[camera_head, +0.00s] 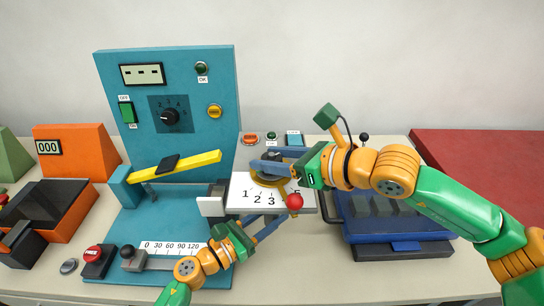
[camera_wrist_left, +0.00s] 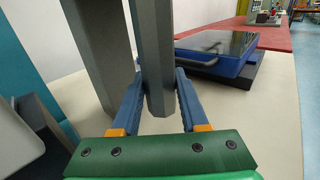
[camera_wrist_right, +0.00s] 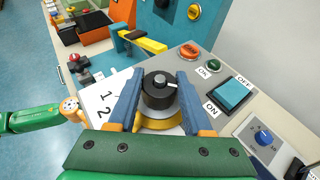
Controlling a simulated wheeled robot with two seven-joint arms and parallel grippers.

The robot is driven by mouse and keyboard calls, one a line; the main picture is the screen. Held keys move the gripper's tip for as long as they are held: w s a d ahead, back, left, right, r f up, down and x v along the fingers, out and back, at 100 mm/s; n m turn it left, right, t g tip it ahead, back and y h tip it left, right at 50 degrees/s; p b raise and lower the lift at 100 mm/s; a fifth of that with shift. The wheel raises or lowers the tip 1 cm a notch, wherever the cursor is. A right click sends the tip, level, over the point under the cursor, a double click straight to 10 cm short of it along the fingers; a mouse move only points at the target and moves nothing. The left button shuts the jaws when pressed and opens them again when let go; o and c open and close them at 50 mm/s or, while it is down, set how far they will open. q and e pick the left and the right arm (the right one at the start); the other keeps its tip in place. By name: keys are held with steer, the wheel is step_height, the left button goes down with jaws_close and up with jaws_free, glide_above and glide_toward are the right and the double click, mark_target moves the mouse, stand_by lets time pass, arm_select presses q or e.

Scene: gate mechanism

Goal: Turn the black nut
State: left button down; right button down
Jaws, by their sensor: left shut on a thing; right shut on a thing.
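The black nut (camera_wrist_right: 158,92) is a round black knob with a white mark, sitting over a yellow disc (camera_wrist_right: 160,124) in the right wrist view. My right gripper (camera_wrist_right: 160,76) has one blue finger on each side of it and is shut on it. In the head view my right gripper (camera_head: 272,160) reaches in from the right over the white numbered plate (camera_head: 238,203). My left gripper (camera_head: 258,224) is below the plate's front edge. In the left wrist view its fingers (camera_wrist_left: 157,84) are shut on an upright grey faceted post (camera_wrist_left: 155,50).
A red ball (camera_head: 295,202) stands at the plate's front, close to my right gripper. A teal panel (camera_head: 190,110) with a yellow bar (camera_head: 190,164) is left. A blue tray-like unit (camera_head: 395,220) is right. Buttons (camera_head: 250,139) sit behind the plate.

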steer(key=shift+s+a+f+m+t+h, duration=0.1)
steer(key=shift+s+f+m+t+h, duration=0.1)
steer(key=shift+f+m+t+h, duration=0.15)
steer(key=shift+m+h, duration=0.25)
steer(key=shift+r+m+t, duration=0.15)
steer(key=shift+m+t, duration=0.15)
steer(key=shift+t, duration=0.15)
steer(key=c, duration=0.6)
jaws_free()
steer(key=shift+o, duration=1.3)
steer(key=shift+w+r, duration=0.1)
steer(key=v, duration=1.1)
steer(key=shift+s+d+r, duration=0.3)
steer(key=shift+s+d, duration=0.05)
steer(key=shift+s, duration=0.05)
